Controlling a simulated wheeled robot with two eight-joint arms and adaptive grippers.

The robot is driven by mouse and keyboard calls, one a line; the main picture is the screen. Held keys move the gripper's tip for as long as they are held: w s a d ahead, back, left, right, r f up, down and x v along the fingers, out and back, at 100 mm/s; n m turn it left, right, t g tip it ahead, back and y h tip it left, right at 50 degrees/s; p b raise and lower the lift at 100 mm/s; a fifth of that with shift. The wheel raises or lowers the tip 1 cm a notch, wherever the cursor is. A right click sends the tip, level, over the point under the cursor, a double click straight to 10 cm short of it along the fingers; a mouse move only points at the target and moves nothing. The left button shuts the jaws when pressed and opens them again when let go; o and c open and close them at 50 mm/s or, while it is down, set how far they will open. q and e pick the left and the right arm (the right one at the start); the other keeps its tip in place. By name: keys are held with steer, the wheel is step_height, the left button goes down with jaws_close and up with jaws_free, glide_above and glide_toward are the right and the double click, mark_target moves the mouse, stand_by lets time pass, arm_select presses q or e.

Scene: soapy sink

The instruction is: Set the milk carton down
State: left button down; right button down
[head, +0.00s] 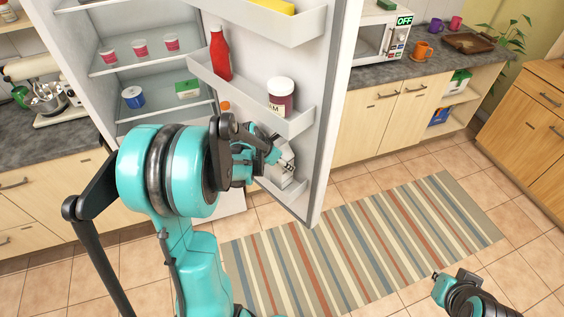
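My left arm reaches from the bottom of the head view to the open fridge door. A white carton-like thing (286,168), probably the milk carton, is at the lower door shelf. My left gripper (280,156) is right at it. My own arm and wrist hide part of the carton and of the fingers. I cannot tell if the fingers are closed on it, or if its base rests on the shelf. My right gripper (437,279) is at the lower right, over the floor and away from the fridge. Its fingers are too small to read.
The upper door shelf (245,92) holds a red bottle (220,54) and a jam jar (280,96). Fridge shelves hold several cups and a blue tub (133,97). A counter with a microwave (378,35) stands behind the door. A striped rug (365,245) lies on open floor.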

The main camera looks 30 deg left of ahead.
arm_select(q)
steer(key=shift+a, duration=0.1)
steer(key=shift+f, duration=0.15)
steer(key=c, duration=0.6)
jaws_free()
steer(key=shift+c, duration=0.2)
steer(key=shift+s, duration=0.1)
